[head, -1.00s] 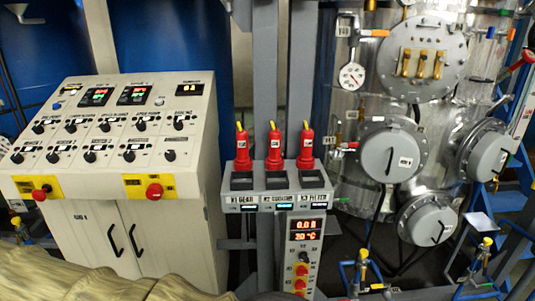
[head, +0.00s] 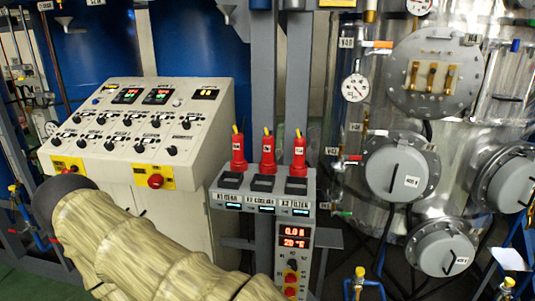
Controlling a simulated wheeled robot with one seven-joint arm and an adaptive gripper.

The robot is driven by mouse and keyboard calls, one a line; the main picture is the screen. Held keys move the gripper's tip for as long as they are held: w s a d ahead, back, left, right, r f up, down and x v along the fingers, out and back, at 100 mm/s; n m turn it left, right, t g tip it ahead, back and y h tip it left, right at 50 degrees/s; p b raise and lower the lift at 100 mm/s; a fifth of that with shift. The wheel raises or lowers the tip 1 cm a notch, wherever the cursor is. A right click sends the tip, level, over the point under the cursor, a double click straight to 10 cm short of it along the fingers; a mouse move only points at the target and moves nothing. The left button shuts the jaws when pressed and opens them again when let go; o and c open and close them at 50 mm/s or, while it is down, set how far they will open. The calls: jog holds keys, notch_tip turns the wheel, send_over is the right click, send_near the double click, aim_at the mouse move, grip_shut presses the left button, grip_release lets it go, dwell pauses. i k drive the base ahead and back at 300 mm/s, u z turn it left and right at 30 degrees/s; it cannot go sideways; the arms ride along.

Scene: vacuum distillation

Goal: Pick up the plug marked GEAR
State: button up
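Three red plugs with yellow tops stand upright in a row at the back of a grey socket box (head: 262,204) in the head view. The left plug (head: 238,152) is above the label that seems to read X1 GEAR. The middle plug (head: 268,153) and the right plug (head: 299,154) are above the other two labels, the right one seeming to read FILTER. Small white tags on the plugs are too small to read. Dark square sockets sit in front of the plugs. My gripper is not in view; only my beige-covered arm shows at the lower left.
A sloped control console (head: 143,125) stands left of the socket box, partly behind my arm. A display panel (head: 293,250) hangs below the box. A metal vessel (head: 470,120) with round flanges and valves stands at the right. Grey posts rise behind the plugs.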

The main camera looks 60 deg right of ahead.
aim_at(237, 140)
jog(key=z, duration=1.65)
